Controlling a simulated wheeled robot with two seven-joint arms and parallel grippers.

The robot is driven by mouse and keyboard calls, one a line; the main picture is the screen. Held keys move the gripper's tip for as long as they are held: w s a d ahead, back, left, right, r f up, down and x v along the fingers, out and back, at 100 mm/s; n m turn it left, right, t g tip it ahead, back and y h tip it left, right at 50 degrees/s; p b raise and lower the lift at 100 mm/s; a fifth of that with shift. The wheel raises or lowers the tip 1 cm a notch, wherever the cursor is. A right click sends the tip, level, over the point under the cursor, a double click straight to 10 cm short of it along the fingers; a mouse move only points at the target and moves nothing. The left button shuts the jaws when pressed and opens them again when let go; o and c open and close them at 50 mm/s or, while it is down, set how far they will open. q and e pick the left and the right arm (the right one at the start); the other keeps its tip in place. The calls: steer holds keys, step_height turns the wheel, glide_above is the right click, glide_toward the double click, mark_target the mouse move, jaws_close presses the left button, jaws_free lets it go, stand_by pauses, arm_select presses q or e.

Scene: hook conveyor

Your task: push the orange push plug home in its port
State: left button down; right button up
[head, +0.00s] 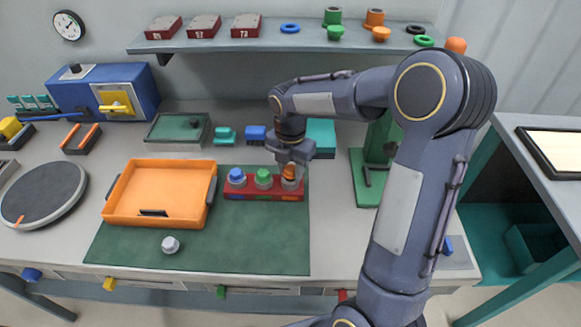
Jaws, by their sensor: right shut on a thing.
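The orange push plug (289,172) is at the right end of the red port block (263,193). My right gripper (290,166) points down over that end and is shut on the orange plug. The plug stands upright at the top of its grey port (290,184); how deep it sits I cannot tell, as the fingers hide part of it. A blue plug (236,175) and a green plug (263,176) sit in the other ports to the left. My left gripper is out of view.
The block stands on a green mat (220,250). An orange tray (155,224) lies left of it, with a loose grey knob (170,245) in front. A green stand (370,170) is to the right. The mat's front right is clear.

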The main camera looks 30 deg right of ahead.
steer(key=shift+f, duration=0.3)
stand_by(0.5)
steer(key=o, duration=1)
steer(key=shift+o, duration=0.2)
